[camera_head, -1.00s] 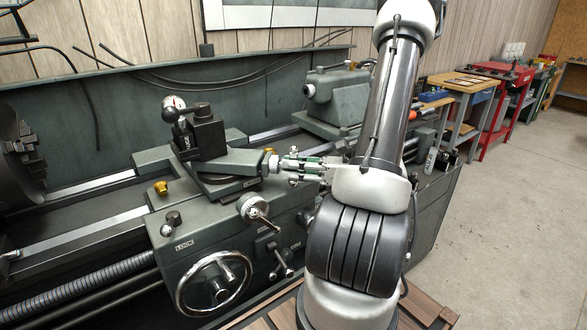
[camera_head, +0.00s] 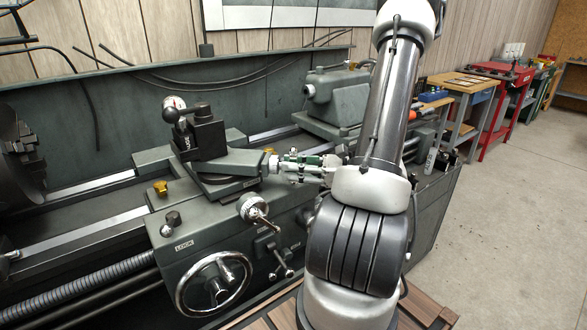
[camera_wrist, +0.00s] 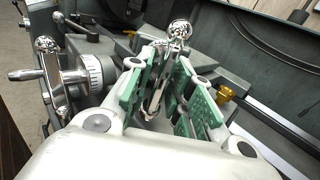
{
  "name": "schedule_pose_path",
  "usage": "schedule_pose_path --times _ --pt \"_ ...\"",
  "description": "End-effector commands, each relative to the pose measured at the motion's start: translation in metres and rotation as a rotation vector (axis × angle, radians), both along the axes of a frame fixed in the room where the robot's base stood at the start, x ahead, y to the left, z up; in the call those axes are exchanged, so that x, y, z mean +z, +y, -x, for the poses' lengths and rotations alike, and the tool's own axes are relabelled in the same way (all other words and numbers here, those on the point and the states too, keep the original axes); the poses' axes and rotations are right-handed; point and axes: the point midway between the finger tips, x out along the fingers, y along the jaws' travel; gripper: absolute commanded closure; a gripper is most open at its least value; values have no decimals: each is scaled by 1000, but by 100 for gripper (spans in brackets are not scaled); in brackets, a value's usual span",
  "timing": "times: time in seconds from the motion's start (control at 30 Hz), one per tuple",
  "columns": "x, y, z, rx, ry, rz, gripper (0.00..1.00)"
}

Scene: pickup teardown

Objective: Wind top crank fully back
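The top crank, a chrome crank with a ball end (camera_wrist: 180,31), sits at the right end of the top slide (camera_head: 238,163). In the head view its hub (camera_head: 272,165) shows, but my gripper (camera_head: 302,167) hides most of the rest. My gripper comes from the right and is at the crank. In the wrist view, my gripper (camera_wrist: 168,85) has its green-padded fingers apart, with chrome crank parts between and beyond them. A gap shows between the pads; whether either pad touches the crank is unclear.
A lower crank with a dial (camera_head: 254,208) is just below, also at left in the wrist view (camera_wrist: 82,75). A large handwheel (camera_head: 214,284) and levers (camera_head: 281,262) are on the apron. The tool post (camera_head: 203,135) stands on the slide. Open floor lies right.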

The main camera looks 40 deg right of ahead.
Motion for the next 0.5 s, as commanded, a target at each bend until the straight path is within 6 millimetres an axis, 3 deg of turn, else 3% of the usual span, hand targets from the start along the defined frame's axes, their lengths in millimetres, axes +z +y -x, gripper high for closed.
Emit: schedule_pose_path --times 0.37,0.5 --pt "0 -1 1 -1 -1 -1 68" --pt "0 -11 10 -4 -1 -1 68"
